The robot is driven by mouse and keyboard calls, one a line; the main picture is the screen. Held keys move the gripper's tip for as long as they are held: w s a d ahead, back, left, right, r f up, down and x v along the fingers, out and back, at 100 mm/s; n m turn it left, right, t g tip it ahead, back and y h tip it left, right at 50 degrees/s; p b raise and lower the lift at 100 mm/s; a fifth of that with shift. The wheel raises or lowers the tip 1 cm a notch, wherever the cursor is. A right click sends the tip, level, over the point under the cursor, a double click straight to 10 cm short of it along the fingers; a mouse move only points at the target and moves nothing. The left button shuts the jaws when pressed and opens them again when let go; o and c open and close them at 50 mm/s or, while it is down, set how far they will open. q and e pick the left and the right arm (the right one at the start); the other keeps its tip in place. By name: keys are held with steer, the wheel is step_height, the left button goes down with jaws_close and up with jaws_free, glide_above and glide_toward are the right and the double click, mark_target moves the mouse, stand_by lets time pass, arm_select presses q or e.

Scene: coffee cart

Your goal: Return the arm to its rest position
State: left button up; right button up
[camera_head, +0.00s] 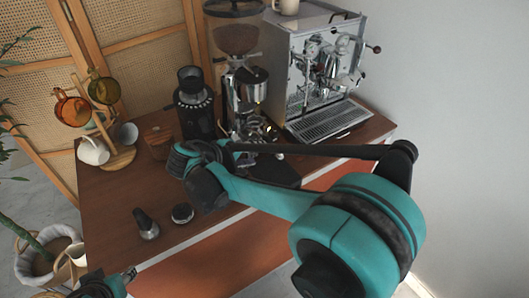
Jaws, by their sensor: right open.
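My right arm, teal and black, comes in from the lower right and reaches over the front of the brown cart top (105,205). My right gripper (190,160) is at its far end, above the cart in front of the grinders. It is open, and I see nothing held in it. Its fingers are hard to make out against the dark arm parts. A small part of my left arm shows at the bottom left edge, with its tip (130,273) near the cart's front left corner. Its jaw state is unclear.
A silver espresso machine (300,75) stands at the back right. A tall grinder (237,40) and a black grinder (194,105) stand left of it. A mug stand (120,155) is at left. A dark-handled tool (146,224) and a round tamper-like piece (182,213) lie near the front.

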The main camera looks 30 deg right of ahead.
steer(key=shift+v, duration=0.8)
steer(key=s+a+f+t+y, duration=0.1)
steer(key=s+a+f+y, duration=0.2)
steer(key=s+y, duration=0.2)
steer(key=s+a+f+t+y, duration=0.2)
steer(key=s+y, duration=0.4)
steer(key=s, duration=0.4)
steer(key=shift+s+a+f+m+t, duration=0.35)
steer(key=shift+a+f, duration=0.2)
steer(key=shift+f, duration=0.35)
